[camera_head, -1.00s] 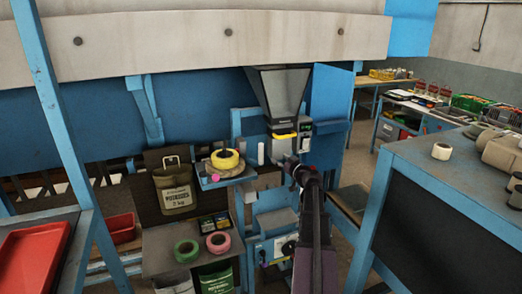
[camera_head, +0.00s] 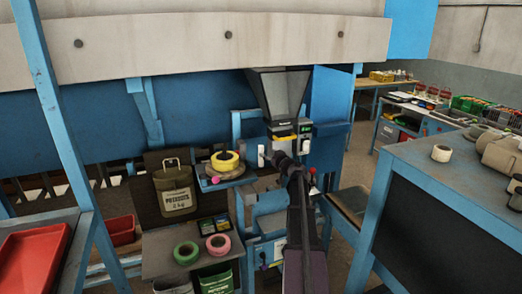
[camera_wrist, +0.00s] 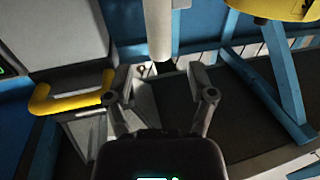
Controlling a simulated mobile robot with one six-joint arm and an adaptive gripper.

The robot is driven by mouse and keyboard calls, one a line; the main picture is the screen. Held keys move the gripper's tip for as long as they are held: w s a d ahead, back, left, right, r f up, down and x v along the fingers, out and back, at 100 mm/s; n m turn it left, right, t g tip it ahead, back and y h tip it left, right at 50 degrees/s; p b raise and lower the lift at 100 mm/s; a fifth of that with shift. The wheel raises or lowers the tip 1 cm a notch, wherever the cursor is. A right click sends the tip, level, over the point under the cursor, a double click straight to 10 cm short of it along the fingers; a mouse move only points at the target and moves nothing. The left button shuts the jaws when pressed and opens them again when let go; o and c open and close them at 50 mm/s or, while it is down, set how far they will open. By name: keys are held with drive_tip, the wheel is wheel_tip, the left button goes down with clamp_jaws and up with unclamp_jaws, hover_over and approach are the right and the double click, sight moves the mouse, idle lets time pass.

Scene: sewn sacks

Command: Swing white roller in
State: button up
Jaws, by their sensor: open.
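The white roller (camera_head: 261,155) is a short upright cylinder left of the yellow bar under the grey hopper (camera_head: 278,95). In the wrist view the white roller (camera_wrist: 158,28) hangs down from the top edge, its lower end just beyond the gap between my fingertips. My gripper (camera_wrist: 162,78) is open and empty, with one finger on either side of the roller's line. I see no contact with the roller. In the head view my arm hides most of the gripper, which is close to the right of the roller.
A yellow handle (camera_wrist: 72,95) is left of my fingers in the wrist view. A yellow tape roll (camera_head: 225,161) sits on a shelf left of the roller, with a pink ball (camera_head: 215,180) beside it. Blue frame posts and a blue panel (camera_head: 331,120) surround the hopper.

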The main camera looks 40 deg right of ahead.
sight(261, 164)
drive_tip(key=shift+w+d, duration=0.15)
drive_tip(key=shift+w, duration=1.3)
drive_tip(key=shift+w+d, duration=0.1)
drive_tip(key=shift+w, duration=1.3)
clamp_jaws()
